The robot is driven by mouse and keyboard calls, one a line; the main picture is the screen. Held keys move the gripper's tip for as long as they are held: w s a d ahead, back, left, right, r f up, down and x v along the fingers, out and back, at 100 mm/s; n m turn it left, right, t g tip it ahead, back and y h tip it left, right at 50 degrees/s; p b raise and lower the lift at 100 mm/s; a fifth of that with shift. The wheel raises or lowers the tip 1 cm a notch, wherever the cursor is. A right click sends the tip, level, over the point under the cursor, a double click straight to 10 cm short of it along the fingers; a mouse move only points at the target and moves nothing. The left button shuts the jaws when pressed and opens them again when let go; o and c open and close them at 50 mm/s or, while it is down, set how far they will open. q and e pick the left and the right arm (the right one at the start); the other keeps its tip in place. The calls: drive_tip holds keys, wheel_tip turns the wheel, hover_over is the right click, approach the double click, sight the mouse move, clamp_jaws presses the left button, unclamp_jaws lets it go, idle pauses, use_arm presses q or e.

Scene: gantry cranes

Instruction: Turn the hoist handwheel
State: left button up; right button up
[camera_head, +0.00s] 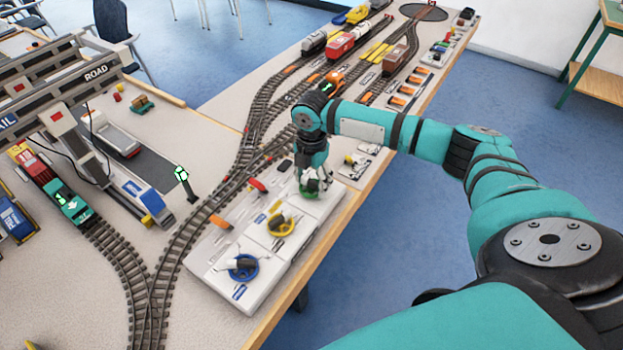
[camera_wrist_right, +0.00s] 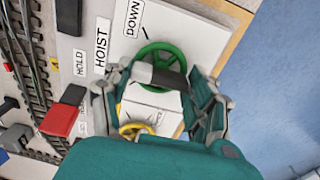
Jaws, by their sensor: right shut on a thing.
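The green hoist handwheel (camera_wrist_right: 176,49) is on the white control panel beside the labels HOIST and DOWN in the right wrist view. My right gripper (camera_wrist_right: 163,76) reaches over it with its fingers on either side of the wheel's grey and black crossbar, shut on it. In the head view, the right gripper (camera_head: 313,180) points down at the far end of the panel (camera_head: 222,268) and mostly hides the green wheel (camera_head: 311,194). My left gripper is not in view.
A yellow handwheel (camera_head: 281,224) and a blue handwheel (camera_head: 242,267) sit nearer on the same panel. A red lever block (camera_wrist_right: 61,120) is beside the panel. Model tracks (camera_head: 178,238) run left of it; a gantry crane (camera_head: 75,118) stands further left. The table edge (camera_head: 335,232) is close on the right.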

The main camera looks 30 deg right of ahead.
sight(312, 180)
drive_tip(key=shift+r+m+p, duration=0.2)
drive_tip(key=shift+m+p, duration=0.1)
drive_tip(key=shift+p, duration=0.35)
drive_tip(key=m+p, duration=0.6)
drive_tip(key=p, duration=0.2)
drive_tip(key=shift+f+m+p, duration=0.1)
drive_tip(key=shift+m+p, duration=1.15)
drive_tip(key=shift+m, duration=0.25)
drive_tip(key=o, duration=1.2)
wheel_tip(312, 180, up, 12)
drive_tip(key=shift+f, duration=0.1)
